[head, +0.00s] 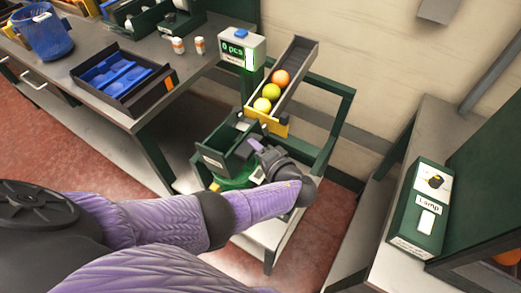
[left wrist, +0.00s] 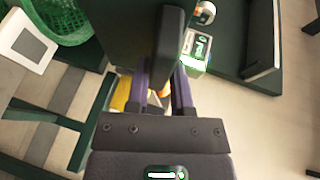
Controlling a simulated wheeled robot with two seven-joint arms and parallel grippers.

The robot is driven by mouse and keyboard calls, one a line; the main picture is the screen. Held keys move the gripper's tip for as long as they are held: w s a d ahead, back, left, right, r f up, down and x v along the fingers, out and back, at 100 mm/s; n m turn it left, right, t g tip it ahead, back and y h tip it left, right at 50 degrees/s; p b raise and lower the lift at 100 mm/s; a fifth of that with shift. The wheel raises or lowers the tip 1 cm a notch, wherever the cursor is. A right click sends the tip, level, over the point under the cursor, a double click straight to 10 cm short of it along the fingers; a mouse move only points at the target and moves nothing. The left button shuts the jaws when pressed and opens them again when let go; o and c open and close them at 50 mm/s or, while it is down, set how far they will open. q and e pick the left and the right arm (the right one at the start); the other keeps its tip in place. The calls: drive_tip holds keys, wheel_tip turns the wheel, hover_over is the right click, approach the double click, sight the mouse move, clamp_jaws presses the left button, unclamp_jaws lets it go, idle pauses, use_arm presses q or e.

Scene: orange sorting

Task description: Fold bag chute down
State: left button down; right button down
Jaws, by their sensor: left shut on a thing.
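The bag chute (head: 212,160) is a dark green open box on the green stand, tilted, with a pale label on its front. My left gripper (head: 255,146) is at its right side, just below the yellow gate. In the left wrist view my left gripper (left wrist: 161,88) has its purple fingers on either side of a dark bar (left wrist: 170,45) that appears to be part of the chute. It is shut on it. A green mesh bag (head: 238,182) hangs beneath the chute, and it also shows in the left wrist view (left wrist: 62,18). My right gripper is not in view.
A grey sloped channel (head: 302,58) holds an orange, a yellow-green and a yellow fruit behind a yellow gate (head: 270,122). A counter (head: 241,48) reading "0 pcs" stands beside it. A tray (head: 95,85) lies on the left table. A lamp switch box (head: 408,225) is at right.

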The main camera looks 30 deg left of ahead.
use_arm(q)
drive_tip(key=shift+s+d+f+b, duration=0.1)
drive_tip(key=shift+d+f+b, duration=0.25)
drive_tip(key=shift+f+b, duration=0.4)
drive_tip(key=shift+s+d+f+b, duration=0.1)
drive_tip(key=shift+d+f+b, duration=0.35)
drive_tip(key=shift+f, duration=0.4)
drive_tip(key=shift+a+f, duration=0.1)
drive_tip(key=shift+f, duration=0.05)
drive_tip(key=shift+s+f, duration=0.1)
drive_tip(key=c, duration=0.8)
unclamp_jaws()
drive_tip(key=shift+o, duration=1.4)
drive_tip(key=shift+a, duration=0.1)
drive_tip(key=shift+w, duration=0.2)
drive_tip(key=p+v, duration=0.1)
drive_tip(key=v, duration=0.9)
drive_tip(key=shift+w, duration=0.1)
